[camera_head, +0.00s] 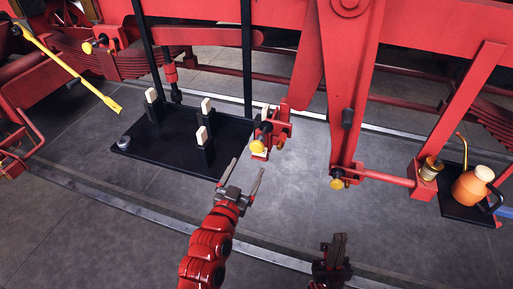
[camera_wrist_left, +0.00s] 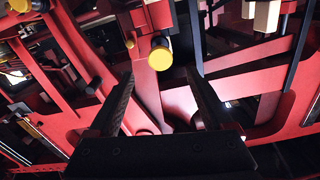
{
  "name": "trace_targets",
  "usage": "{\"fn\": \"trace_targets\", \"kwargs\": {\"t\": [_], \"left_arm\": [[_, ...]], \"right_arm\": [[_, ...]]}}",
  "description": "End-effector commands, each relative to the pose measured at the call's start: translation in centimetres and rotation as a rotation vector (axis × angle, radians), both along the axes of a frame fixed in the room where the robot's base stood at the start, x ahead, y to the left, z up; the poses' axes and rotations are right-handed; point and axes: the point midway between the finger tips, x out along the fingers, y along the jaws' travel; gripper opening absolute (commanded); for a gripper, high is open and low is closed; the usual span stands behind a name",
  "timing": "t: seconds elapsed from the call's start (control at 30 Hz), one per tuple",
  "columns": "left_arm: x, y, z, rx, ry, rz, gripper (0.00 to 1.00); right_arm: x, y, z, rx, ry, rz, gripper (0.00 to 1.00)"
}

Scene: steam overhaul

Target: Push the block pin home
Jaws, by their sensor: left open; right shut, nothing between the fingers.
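A yellow-capped pin with a dark shank, which looks like the block pin (camera_head: 257,146), sticks out of a red block (camera_head: 279,132) on the engine. A yellow cap on a dark shank, apparently the same pin (camera_wrist_left: 160,58), shows in the left wrist view just beyond and between my fingertips. My left gripper (camera_head: 249,166) is open and empty, its fingers pointing at the cap from the front, apparently apart from it. How deep the pin sits is hidden. My right gripper (camera_head: 337,242) is shut and empty, low at the bottom, away from the pin.
Another yellow-capped pin (camera_head: 337,184) sits at the lower red rod joint. A black tray (camera_head: 150,168) with upright posts lies on the floor at left. An orange oil can (camera_head: 469,188) stands at right. A yellow-handled lever (camera_head: 65,66) is far left. Grey floor in front is clear.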

Motion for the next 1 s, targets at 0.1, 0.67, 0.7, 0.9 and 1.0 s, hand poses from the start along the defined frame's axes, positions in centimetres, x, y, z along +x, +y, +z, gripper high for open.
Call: {"fn": "trace_targets", "kwargs": {"t": [0.1,0.67,0.7,0.9,1.0], "left_arm": [[2.4,-0.8,0.5,-0.001,0.004,-0.002,0.84],[9.4,-3.0,0.2,0.0,0.001,0.0,0.84],[9.5,-3.1,0.2,0.0,0.0,0.0,0.84],[9.7,-3.1,0.1,-0.001,0.0,0.001,0.84],[9.7,-3.1,0.1,-0.001,0.0,0.001,0.84]], "right_arm": [[0.0,0.0,1.5,0.0,-0.001,0.0,0.0],[0.0,0.0,3.8,0.0,-0.001,0.0,0.0],[0.0,0.0,3.8,0.0,-0.001,0.0,0.0],[0.0,0.0,3.8,0.0,-0.001,0.0,0.0],[0.0,0.0,3.8,0.0,-0.001,0.0,0.0]]}}
